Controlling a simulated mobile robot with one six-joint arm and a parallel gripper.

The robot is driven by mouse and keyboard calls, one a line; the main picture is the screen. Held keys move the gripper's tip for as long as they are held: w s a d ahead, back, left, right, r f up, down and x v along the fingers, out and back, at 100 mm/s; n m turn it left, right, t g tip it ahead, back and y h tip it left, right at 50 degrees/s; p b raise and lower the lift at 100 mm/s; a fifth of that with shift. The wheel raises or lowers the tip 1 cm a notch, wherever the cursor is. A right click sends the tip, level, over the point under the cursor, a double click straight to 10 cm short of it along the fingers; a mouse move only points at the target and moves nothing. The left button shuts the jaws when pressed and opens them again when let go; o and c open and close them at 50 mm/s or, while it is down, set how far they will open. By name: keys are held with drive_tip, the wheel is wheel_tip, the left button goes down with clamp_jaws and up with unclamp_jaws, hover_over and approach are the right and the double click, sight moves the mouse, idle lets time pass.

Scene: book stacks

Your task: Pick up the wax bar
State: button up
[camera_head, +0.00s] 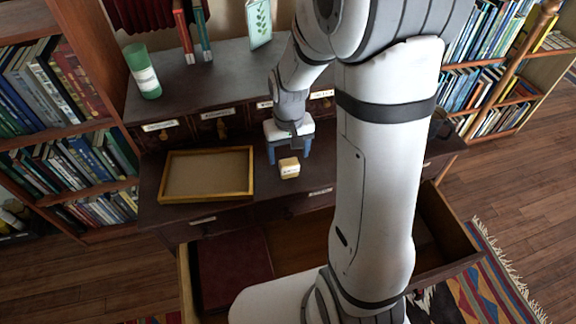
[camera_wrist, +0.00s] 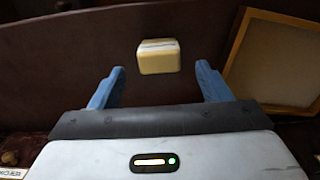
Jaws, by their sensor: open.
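The wax bar (camera_head: 289,167) is a small pale yellow block with a light label band. It sits on the dark desk top, to the right of a wooden-framed tray. It also shows in the wrist view (camera_wrist: 158,57), beyond the fingertips and roughly centred between them. My gripper (camera_head: 290,157) is just behind the bar in the head view, with its blue fingers pointing down toward the desk. In the wrist view my gripper (camera_wrist: 160,78) has its two blue fingers spread wide, with nothing between them. I cannot tell the exact height of the fingers above the desk.
The framed tray (camera_head: 252,172) lies left of the bar. A green cylinder (camera_head: 143,72) and several books stand on the raised shelf behind. An open drawer (camera_head: 290,245) juts out below the desk front. Bookcases flank both sides. The desk just around the bar looks clear.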

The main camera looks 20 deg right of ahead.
sight(289, 162)
wheel_tip(289, 162, down, 6)
drive_tip(key=shift+s+r+b, duration=0.1)
drive_tip(key=shift+b, duration=0.2)
drive_tip(key=c, duration=1.2)
drive_tip(key=shift+o, duration=0.2)
wheel_tip(289, 162, up, 10)
drive_tip(key=shift+r+p, duration=0.1)
drive_tip(key=shift+p, duration=0.65)
drive_tip(key=shift+w, duration=0.2)
drive_tip(key=w+f+p, duration=0.6)
drive_tip(key=f, duration=0.1)
drive_tip(key=shift+w+f, duration=0.15)
drive_tip(key=shift+w, duration=0.2)
drive_tip(key=shift+w+f, duration=0.25)
drive_tip(key=shift+f, duration=0.35)
